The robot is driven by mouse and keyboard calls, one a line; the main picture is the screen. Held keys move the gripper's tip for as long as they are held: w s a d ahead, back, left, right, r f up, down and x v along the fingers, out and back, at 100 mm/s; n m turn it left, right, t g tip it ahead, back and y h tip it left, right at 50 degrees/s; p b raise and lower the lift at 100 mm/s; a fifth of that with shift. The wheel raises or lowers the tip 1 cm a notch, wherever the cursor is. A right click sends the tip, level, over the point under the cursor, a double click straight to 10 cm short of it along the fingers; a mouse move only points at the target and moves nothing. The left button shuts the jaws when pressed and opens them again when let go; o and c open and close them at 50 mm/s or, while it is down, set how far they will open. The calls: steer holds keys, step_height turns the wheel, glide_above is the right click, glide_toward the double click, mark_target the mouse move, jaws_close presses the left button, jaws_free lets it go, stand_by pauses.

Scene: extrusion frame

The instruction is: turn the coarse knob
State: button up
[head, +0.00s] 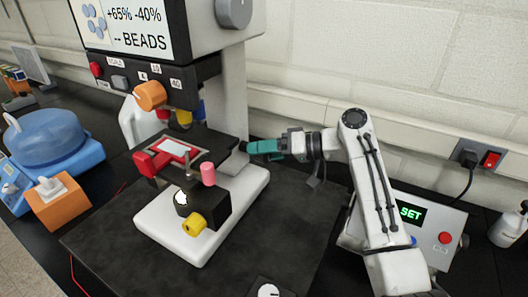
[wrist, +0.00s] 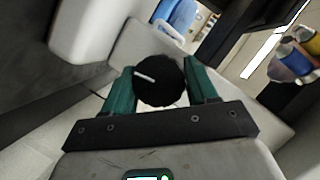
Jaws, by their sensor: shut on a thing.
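The coarse knob (wrist: 168,84) is black and round with a white pointer line. In the wrist view it sits between the two teal fingers of my gripper (wrist: 161,92), one on each side, and the pointer line slants toward the upper left. In the head view my gripper (head: 248,147) reaches in from the right to the side of the microscope, beside the dark stage (head: 215,143). There the knob is mostly hidden by the fingers. The gripper is shut on the knob.
A blue domed device (head: 45,140) and an orange block (head: 58,208) stand left. A control box (head: 445,222) reading SET stands right, near my arm. The wall is behind.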

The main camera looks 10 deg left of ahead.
steer(key=shift+w, duration=0.1)
steer(key=o, duration=1)
steer(key=shift+c, duration=0.2)
steer(key=shift+d, duration=0.15)
steer(key=b+v, duration=0.2)
steer(key=v, duration=0.8)
steer(key=shift+d, duration=0.3)
steer(key=shift+r, duration=0.1)
stand_by(0.3)
